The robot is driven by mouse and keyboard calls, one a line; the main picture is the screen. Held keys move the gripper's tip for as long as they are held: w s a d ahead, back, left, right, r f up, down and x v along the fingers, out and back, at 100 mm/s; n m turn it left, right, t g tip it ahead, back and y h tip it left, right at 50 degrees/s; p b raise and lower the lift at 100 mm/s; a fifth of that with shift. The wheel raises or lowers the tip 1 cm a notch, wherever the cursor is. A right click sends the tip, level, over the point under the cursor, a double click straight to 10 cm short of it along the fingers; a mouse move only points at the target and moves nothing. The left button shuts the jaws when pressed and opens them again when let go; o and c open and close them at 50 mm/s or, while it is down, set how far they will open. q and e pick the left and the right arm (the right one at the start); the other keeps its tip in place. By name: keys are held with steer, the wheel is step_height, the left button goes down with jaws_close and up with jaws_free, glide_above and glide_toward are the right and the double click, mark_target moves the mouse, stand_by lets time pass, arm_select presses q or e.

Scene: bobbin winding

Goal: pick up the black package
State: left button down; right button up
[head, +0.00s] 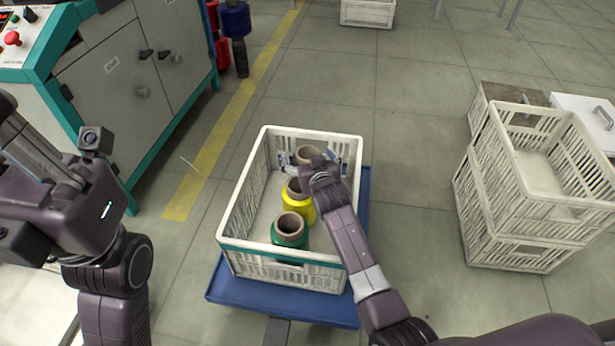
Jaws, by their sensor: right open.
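A white slatted crate (232,208) holds yarn packages standing in a row. The nearest is a green package (290,240), then a yellow package (297,200). Behind it, a third package shows its brown core top (309,154); its yarn is mostly hidden by my right gripper, so I cannot tell whether it is black. My right gripper (317,162) is open at this third package, over the crate; whether it touches is unclear. My left arm is at the left edge, away from the crate; its fingers do not show.
The crate stands on a blue cart (285,302). Stacked white crates (510,215) stand at the right, beside a white box (580,112). A grey and teal machine cabinet (125,90) stands at the left. Blue and red spools (236,20) stand behind it. The floor between is clear.

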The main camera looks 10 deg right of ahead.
steer(key=c, duration=1.9)
steer(key=shift+r, duration=0.1)
steer(key=shift+c, duration=0.2)
